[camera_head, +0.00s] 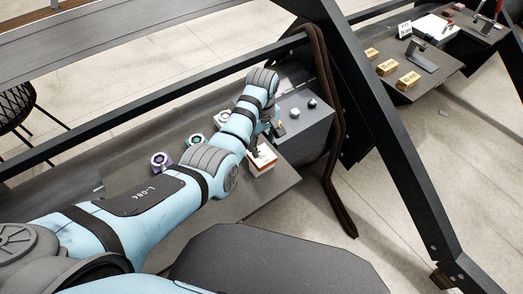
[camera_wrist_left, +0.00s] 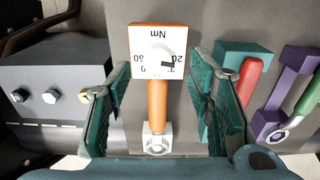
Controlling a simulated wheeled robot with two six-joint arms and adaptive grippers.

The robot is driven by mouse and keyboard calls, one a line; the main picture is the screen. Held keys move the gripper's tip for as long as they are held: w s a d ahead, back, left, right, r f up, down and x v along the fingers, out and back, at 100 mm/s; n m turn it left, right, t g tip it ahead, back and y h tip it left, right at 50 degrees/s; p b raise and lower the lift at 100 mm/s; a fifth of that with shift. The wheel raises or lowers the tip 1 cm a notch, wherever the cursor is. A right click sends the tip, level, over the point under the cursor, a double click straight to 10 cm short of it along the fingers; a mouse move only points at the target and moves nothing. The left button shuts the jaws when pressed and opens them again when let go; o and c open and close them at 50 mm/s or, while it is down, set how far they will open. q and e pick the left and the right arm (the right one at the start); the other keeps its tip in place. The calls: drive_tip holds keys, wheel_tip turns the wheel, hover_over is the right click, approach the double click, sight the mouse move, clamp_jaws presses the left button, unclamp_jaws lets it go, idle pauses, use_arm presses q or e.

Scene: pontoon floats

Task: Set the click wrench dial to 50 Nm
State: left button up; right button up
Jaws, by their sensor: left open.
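The click wrench (camera_wrist_left: 157,105) shows in the left wrist view with an orange shaft, a pale square head at its lower end and a white dial (camera_wrist_left: 145,40) edged in orange. The dial appears upside down, marked Nm with small numbers. Its dark pointer is directed right, toward a mark that looks like 20. In the head view the white and orange dial box (camera_head: 262,161) sits on the bench beside my left gripper (camera_head: 263,142). That gripper is open, its teal fingers on either side of the wrench in the wrist view. Contact cannot be told. My right gripper is out of view.
A grey block (camera_wrist_left: 45,85) with several bolt heads stands beside the wrench. A red-handled teal tool (camera_wrist_left: 245,75) and a purple tool (camera_wrist_left: 285,92) lie on the other side. A dark frame beam (camera_head: 385,130) and hanging hose (camera_head: 335,130) stand right of the bench.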

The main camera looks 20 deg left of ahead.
sight(262, 151)
use_arm(q)
drive_tip(key=f, duration=0.2)
drive_tip(key=f+b, duration=0.1)
drive_tip(key=shift+w+f, duration=0.35)
drive_tip(key=shift+f, duration=0.2)
drive_tip(key=shift+s+r, duration=0.15)
drive_tip(key=shift+c, duration=0.9)
clamp_jaws()
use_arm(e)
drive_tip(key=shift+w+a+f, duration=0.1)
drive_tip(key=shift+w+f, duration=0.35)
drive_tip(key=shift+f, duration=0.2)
